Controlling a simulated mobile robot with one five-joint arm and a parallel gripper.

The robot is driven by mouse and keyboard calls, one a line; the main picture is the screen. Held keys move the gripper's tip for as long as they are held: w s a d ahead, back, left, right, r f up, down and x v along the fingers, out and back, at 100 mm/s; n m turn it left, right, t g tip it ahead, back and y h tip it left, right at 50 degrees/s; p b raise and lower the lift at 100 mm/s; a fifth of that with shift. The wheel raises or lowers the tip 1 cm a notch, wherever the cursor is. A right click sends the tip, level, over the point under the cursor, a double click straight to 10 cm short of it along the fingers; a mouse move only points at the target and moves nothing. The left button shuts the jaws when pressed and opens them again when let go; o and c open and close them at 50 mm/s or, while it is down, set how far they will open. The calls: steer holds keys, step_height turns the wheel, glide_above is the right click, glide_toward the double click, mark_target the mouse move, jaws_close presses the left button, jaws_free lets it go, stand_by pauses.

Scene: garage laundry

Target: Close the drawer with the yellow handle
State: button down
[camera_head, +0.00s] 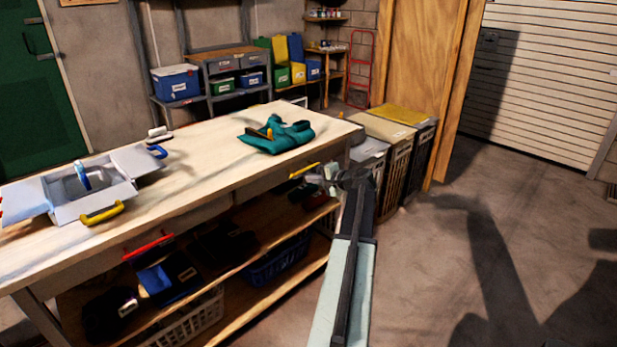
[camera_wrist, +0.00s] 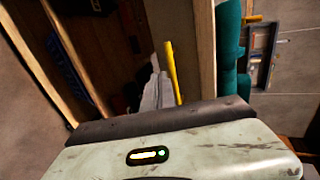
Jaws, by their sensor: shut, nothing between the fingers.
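The yellow handle (camera_head: 304,170) is on the right-hand drawer (camera_head: 262,186) under the workbench top. In the wrist view the yellow handle (camera_wrist: 171,72) stands upright against the drawer's wooden front (camera_wrist: 185,25). I cannot tell how far the drawer stands out from the bench. My gripper (camera_head: 328,178) is shut and empty, just right of and below the handle in the head view. In the wrist view my gripper's grey fingers (camera_wrist: 156,90) are beside the handle. I cannot tell whether they touch it or the drawer front.
A red handle (camera_head: 148,245) marks the left-hand drawer. The workbench top (camera_head: 200,165) carries an open box (camera_head: 95,190) and teal cloth (camera_head: 275,135). Dark items and baskets (camera_head: 275,262) fill the lower shelves. Bins (camera_head: 395,130) stand beyond the bench. The floor (camera_head: 440,260) at right is clear.

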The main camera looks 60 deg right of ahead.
steer(key=p+v, duration=0.4)
steer(key=v, duration=0.6)
steer(key=shift+s, duration=0.45)
steer(key=shift+a+f, duration=0.1)
steer(key=shift+a, duration=0.05)
steer(key=w+a+f+n+g+y, duration=0.25)
steer(key=w+a, duration=0.45)
steer(key=a, duration=0.4)
steer(key=w+a+f+n+g+y, duration=0.2)
steer(key=w+a+f+n, duration=0.2)
steer(key=w+a, duration=0.5)
steer(key=w+a+f+n+g+y, duration=0.25)
steer(key=w+a, duration=0.25)
steer(key=a, duration=0.9)
steer(key=s+a+f+n+g+h, duration=0.15)
steer(key=a+n, duration=0.25)
steer(key=a, duration=0.8)
steer(key=s+a+f+n+g+h, duration=0.1)
steer(key=a+f+n+g, duration=0.25)
steer(key=a, duration=0.75)
steer(key=s+a+f+n+g+h, duration=0.15)
steer(key=a+n, duration=0.25)
steer(key=a, duration=0.8)
step_height(320, 180, up, 20)
steer(key=p, duration=1.9)
steer(key=shift+w+d+r+p, duration=0.15)
steer(key=shift+w+d+p, duration=0.05)
steer(key=shift+d+p, duration=0.2)
